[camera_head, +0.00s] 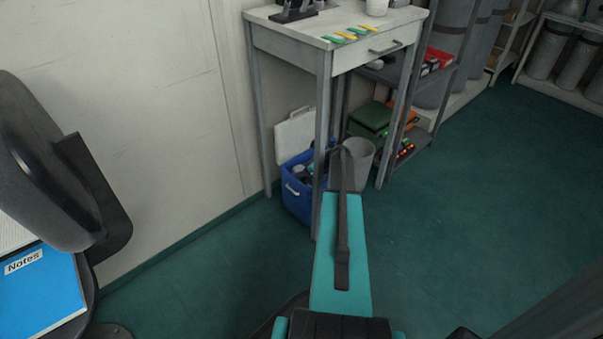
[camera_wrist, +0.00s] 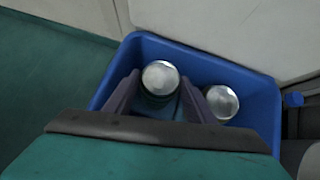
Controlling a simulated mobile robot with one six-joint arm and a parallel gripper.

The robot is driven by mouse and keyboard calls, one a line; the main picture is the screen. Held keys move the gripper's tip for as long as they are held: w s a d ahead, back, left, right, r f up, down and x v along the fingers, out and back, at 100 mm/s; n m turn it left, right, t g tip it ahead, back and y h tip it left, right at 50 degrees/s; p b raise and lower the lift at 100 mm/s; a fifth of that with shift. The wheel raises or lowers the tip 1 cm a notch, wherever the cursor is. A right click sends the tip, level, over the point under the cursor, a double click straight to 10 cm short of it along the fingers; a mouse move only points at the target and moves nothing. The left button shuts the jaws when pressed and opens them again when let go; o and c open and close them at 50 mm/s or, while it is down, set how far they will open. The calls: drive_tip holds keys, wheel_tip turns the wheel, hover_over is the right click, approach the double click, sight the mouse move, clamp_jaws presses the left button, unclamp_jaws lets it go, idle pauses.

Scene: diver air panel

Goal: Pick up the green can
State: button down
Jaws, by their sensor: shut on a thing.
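My gripper (camera_wrist: 159,88) reaches down into an open blue cooler box (camera_wrist: 268,92). Its two dark fingers are shut on a can with a silver top (camera_wrist: 160,73). The can's side looks dark green between the fingers, though little of it shows. A second can with a silver top (camera_wrist: 222,101) stands to the right, just outside the right finger; its side colour is hidden. In the head view the cooler (camera_head: 297,204) stands on the floor, partly behind a table leg, and my arm hides part of the gripper.
The cooler's white lid (camera_head: 293,130) leans against the wall behind it. A small table (camera_head: 285,27) stands over the cooler. A grey bin (camera_head: 359,158) and a shelf with a green box (camera_head: 371,118) are to the right. Green floor is clear at right.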

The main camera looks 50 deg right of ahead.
wheel_tip(320, 180, up, 18)
drive_tip(key=p, duration=0.7)
drive_tip(key=s+d+p, duration=0.2)
drive_tip(key=s, duration=1.6)
drive_tip(key=shift+d+f+p, duration=0.25)
drive_tip(key=shift+f+p, duration=0.05)
drive_tip(key=shift+p, duration=0.1)
